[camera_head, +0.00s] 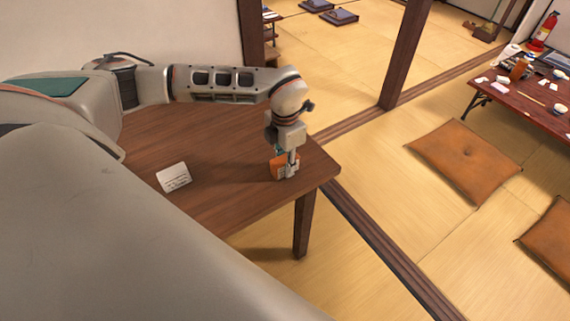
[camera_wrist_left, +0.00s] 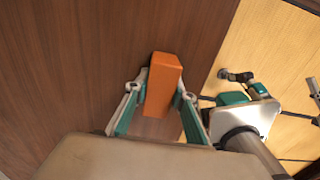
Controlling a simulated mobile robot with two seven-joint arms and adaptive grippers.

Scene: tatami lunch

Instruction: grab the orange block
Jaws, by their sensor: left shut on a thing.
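The orange block (camera_head: 278,163) is at the right end of the brown wooden table (camera_head: 225,150), near its corner. In the left wrist view the orange block (camera_wrist_left: 164,82) sits between the two finger pads, with the dark wood behind it. My left gripper (camera_head: 287,170) points down and is shut on the block. It also shows in the left wrist view (camera_wrist_left: 160,98), with a finger on each side of the block. I cannot tell whether the block touches the tabletop.
The table edge is close to the gripper, with tatami floor beyond. A low table (camera_head: 525,95) with several items and orange cushions (camera_head: 463,160) are at the right.

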